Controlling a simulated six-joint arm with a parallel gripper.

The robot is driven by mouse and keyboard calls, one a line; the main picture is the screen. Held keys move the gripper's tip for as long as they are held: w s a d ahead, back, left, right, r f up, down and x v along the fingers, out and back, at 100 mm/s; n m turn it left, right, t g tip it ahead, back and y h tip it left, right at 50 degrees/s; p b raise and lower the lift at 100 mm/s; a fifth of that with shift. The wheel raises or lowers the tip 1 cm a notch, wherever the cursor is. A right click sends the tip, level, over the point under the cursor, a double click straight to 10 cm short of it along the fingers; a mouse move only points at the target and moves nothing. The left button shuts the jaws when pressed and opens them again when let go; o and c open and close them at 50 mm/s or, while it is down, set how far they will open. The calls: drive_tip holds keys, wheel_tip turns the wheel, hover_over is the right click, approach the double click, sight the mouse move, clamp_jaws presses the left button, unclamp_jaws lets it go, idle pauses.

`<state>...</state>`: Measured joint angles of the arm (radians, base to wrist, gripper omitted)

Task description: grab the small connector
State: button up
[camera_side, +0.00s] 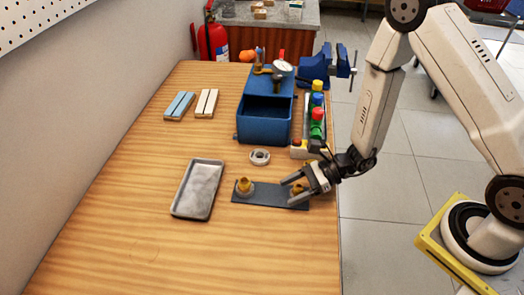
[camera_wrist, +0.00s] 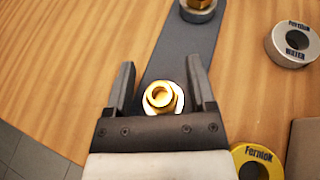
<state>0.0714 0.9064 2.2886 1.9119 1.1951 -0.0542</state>
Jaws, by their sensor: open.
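Two brass connectors stand on a dark grey strip (camera_side: 262,194). The right one (camera_side: 298,188) looks the smaller in the side view and is partly hidden by my gripper (camera_side: 288,192). In the wrist view this near connector (camera_wrist: 162,97) sits between the two fingers of my gripper (camera_wrist: 161,66), close to the palm, with visible gaps on both sides. My gripper is open and holds nothing. The other connector (camera_side: 244,185) stands on a pale round base at the strip's left end. It is cut off at the top of the wrist view (camera_wrist: 199,5).
A grey tray (camera_side: 180,207) lies left of the strip. A white tape roll (camera_side: 260,157) lies behind it; a yellow roll (camera_wrist: 247,155) shows near my gripper. Behind are a blue toolbox (camera_side: 263,130), a rack of coloured caps (camera_side: 315,128) and a vise (camera_side: 318,70). The front table is clear.

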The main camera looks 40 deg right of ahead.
drive_tip(key=shift+a+f, duration=0.1)
drive_tip(key=shift+a, duration=0.05)
idle(0.4)
clamp_jaws()
drive_tip(key=shift+w+r, duration=0.1)
drive_tip(key=shift+r, duration=0.15)
wheel_tip(320, 180, up, 10)
drive_tip(key=shift+f, duration=0.25)
idle(0.7)
idle(0.5)
